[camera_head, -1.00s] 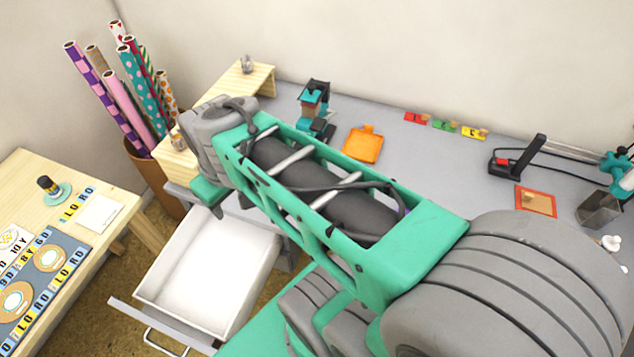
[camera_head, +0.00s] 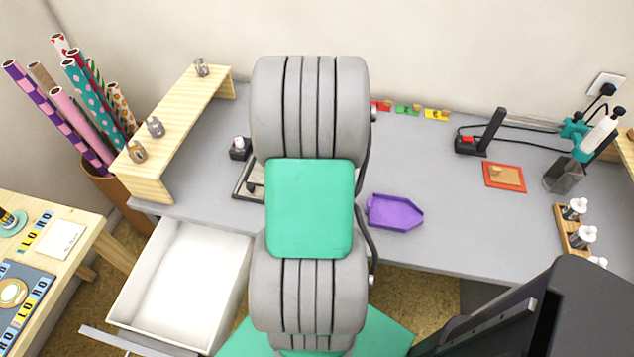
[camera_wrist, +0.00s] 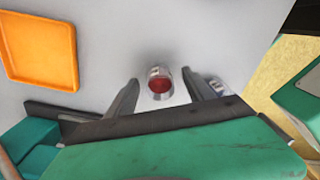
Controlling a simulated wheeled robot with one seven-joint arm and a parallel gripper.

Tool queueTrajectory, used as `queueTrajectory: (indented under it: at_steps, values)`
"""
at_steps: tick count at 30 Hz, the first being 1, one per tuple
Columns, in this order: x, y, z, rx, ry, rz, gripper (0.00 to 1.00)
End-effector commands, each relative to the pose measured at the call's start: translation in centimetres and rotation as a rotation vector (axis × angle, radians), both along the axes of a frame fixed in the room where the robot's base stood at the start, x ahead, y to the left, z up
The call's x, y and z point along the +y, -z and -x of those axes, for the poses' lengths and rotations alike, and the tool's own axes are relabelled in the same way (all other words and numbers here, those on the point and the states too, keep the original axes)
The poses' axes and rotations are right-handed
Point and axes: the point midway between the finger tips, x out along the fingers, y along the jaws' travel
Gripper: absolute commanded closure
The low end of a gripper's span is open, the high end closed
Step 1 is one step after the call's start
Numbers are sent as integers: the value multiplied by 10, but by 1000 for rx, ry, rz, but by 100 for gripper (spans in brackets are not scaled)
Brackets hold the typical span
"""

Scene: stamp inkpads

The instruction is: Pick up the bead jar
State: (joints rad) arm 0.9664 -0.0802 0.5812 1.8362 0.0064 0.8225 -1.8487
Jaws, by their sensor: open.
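A small jar with a clear or silvery wall and red contents, seemingly the bead jar (camera_wrist: 160,84), stands on the grey tabletop in the wrist view. My gripper (camera_wrist: 160,76) is open, with one finger on each side of the jar and a gap on both sides. I cannot tell how far above the table the fingertips are. In the head view my arm hides the gripper and this jar. Other small jars stand on the wooden shelf (camera_head: 168,150) at the left.
An orange tray (camera_wrist: 38,42) lies left of the jar in the wrist view. A small pale object (camera_wrist: 217,87) is just right of the right finger. In the head view a purple tray (camera_head: 396,212) lies right of my arm, and an open white drawer (camera_head: 185,280) juts out in front.

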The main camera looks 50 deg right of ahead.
Motion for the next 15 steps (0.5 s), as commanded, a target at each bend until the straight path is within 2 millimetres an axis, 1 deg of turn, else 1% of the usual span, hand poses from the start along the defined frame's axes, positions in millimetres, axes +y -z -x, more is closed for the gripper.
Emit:
queueTrajectory:
  at_steps: [1,3,9,15]
  values:
    - [0,6,0,0,0,0,39]
    - [0,11,0,-1,0,1,39]
    - [0,11,0,-1,0,2,40]
    - [0,10,-1,-1,0,2,56]
